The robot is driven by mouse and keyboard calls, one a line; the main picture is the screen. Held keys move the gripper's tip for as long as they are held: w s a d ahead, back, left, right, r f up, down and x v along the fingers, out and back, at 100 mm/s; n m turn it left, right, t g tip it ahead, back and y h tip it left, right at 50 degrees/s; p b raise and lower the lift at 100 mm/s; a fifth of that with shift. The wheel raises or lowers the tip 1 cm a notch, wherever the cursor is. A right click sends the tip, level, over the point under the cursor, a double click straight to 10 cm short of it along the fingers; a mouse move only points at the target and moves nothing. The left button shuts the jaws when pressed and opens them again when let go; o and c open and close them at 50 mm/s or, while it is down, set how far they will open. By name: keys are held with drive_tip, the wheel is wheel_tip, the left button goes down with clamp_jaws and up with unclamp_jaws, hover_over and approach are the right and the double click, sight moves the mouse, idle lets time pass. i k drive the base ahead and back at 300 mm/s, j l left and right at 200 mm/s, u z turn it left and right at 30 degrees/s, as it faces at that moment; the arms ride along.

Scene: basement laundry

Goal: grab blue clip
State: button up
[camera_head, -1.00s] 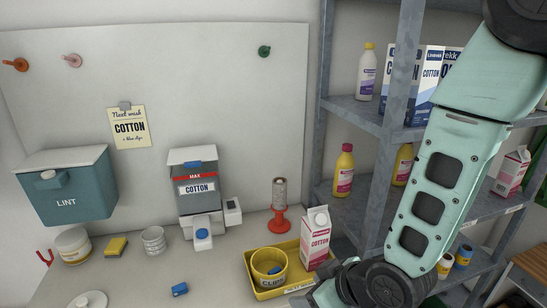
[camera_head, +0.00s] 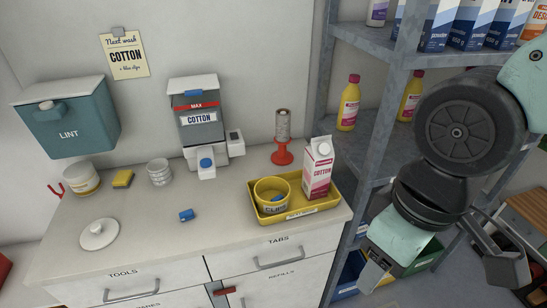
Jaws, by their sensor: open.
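A small blue clip (camera_head: 186,215) lies on the pale counter, left of the yellow tray (camera_head: 322,204), with bare counter around it. A yellow tub (camera_head: 270,208) marked as holding clips sits in the tray, with something blue (camera_head: 277,198) inside it. My gripper (camera_head: 376,277) hangs low at the right, beyond the counter's right end and in front of the shelf. It is open, well apart from the blue clip. Its fingertips are hard to make out.
A pink-and-white carton (camera_head: 318,168) stands in the tray, with a red spindle holder (camera_head: 282,154) behind it. The cotton dispenser (camera_head: 200,125) stands at the back. A white lid (camera_head: 98,234) lies at the left. The front middle counter is clear.

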sight(186, 215)
drive_tip(key=j+z, duration=0.25)
drive_tip(key=j, duration=0.4)
drive_tip(key=k+j+z, duration=0.1)
drive_tip(key=j+z, duration=0.15)
drive_tip(key=j, duration=0.35)
